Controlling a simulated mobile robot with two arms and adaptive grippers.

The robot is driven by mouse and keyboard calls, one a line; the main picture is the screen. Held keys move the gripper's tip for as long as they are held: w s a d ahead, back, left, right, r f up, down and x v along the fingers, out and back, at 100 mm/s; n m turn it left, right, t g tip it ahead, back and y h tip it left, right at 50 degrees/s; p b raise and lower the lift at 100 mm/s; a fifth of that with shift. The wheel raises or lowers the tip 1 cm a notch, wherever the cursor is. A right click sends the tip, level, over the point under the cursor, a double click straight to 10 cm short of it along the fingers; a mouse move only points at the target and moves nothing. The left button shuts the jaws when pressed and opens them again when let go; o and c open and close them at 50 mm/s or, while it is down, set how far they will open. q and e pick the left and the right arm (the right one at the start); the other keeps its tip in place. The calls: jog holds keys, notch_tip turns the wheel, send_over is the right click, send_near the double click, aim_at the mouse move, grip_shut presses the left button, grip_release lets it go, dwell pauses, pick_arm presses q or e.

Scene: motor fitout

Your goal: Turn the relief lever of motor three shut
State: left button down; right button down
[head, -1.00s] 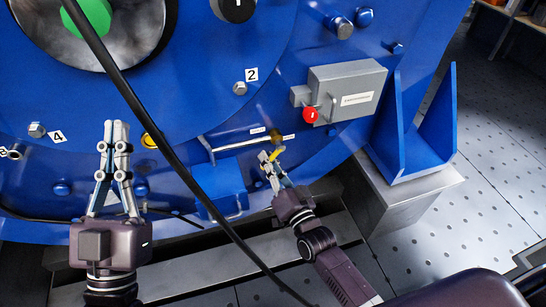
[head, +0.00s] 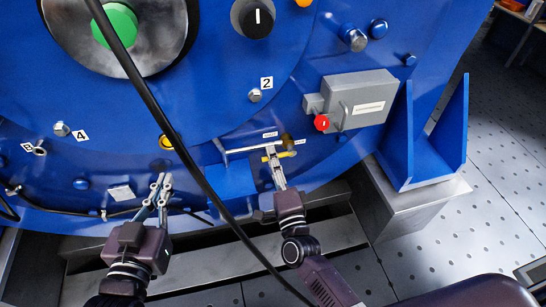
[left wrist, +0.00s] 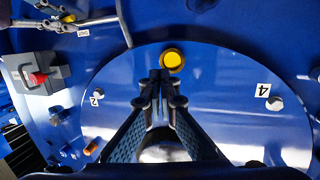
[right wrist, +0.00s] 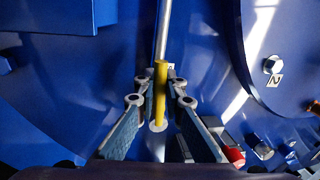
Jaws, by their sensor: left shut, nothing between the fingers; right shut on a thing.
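The relief lever (head: 287,154) is a yellow handle beside a brass valve body (head: 287,140) on a thin metal pipe, low on the blue motor housing. In the head view it lies roughly level. The right wrist view shows the yellow lever (right wrist: 160,85) between the fingertips (right wrist: 158,84). My left gripper (head: 161,180) is shut and empty, in front of the lower housing. In the left wrist view its fingertips (left wrist: 160,77) are together below a yellow button.
A grey box (head: 358,100) with a red knob (head: 321,123) sits right of the valve. A black cable (head: 180,150) hangs across the view between my arms. A blue bracket (head: 425,135) stands at the right. Number plates 2 (head: 266,83) and 4 (head: 81,135) mark bolts.

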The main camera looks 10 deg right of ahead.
pick_arm(q)
jog(key=shift+s+a+f+g, duration=0.1)
jog(key=shift+f+g, duration=0.1)
jog(key=shift+f, duration=0.2)
jog(key=shift+s+a+f+g, duration=0.1)
jog(key=shift+f+g, duration=0.1)
jog(key=shift+f, duration=0.15)
pick_arm(e)
jog(key=shift+r+m, duration=0.25)
jog(key=shift+m, duration=0.35)
jog(key=c, duration=2)
grip_release()
pick_arm(q)
jog(key=shift+d, duration=0.1)
pick_arm(e)
jog(key=s, duration=0.4)
jog(key=s+f, duration=0.1)
jog(key=s, duration=0.3)
jog(key=s+f, duration=0.1)
jog(key=s, duration=0.2)
jog(key=shift+s+d+f, duration=0.15)
jog(key=shift+s+d, duration=0.1)
jog(key=shift+s, duration=0.15)
